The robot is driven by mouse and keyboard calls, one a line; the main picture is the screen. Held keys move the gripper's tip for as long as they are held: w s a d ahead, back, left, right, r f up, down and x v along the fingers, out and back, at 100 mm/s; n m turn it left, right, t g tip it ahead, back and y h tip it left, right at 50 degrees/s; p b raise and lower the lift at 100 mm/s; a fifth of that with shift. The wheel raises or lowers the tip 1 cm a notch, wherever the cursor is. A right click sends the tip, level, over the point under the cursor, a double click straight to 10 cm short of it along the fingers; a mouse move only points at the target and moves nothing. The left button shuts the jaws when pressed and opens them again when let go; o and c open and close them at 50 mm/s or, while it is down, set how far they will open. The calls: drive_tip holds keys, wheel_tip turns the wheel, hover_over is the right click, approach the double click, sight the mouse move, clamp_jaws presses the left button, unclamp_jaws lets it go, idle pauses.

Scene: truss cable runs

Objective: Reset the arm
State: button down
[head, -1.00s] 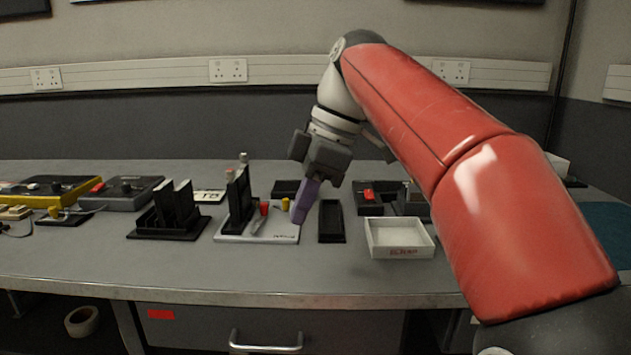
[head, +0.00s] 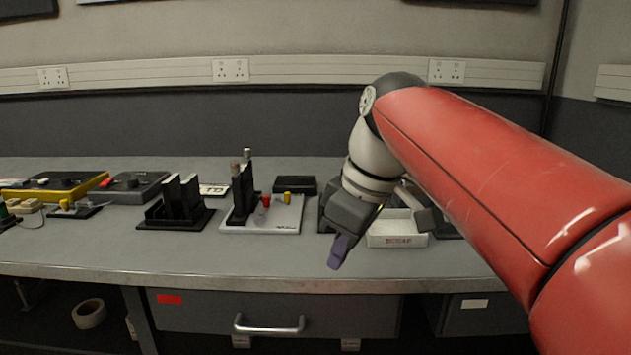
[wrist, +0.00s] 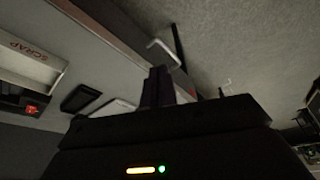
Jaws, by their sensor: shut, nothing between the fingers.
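My gripper (head: 338,252) is at the front of the grey workbench (head: 110,255), pointing down and toward the left in the head view. Its purple fingers are together with nothing between them. They also show in the wrist view (wrist: 157,88), against the bench's front edge and the floor. My red arm reaches in from the right and covers part of the bench's right side.
A white scrap tray (head: 397,241) stands just right of my gripper, partly hidden by it. A white board (head: 285,222) with red and yellow pieces and a black slotted rack (head: 165,222) stand to the left. The drawer handle (head: 270,329) juts out below the bench top.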

drive_tip(key=s+d+f+m+t+h, duration=0.1)
drive_tip(key=s+d+f+m, duration=0.5)
drive_tip(key=f, duration=0.3)
drive_tip(key=s+d+f+m+t+h, duration=0.2)
drive_tip(key=s+d+f+m, duration=0.4)
drive_tip(key=f, duration=0.3)
drive_tip(key=shift+f+t, duration=0.15)
drive_tip(key=shift+t, duration=0.15)
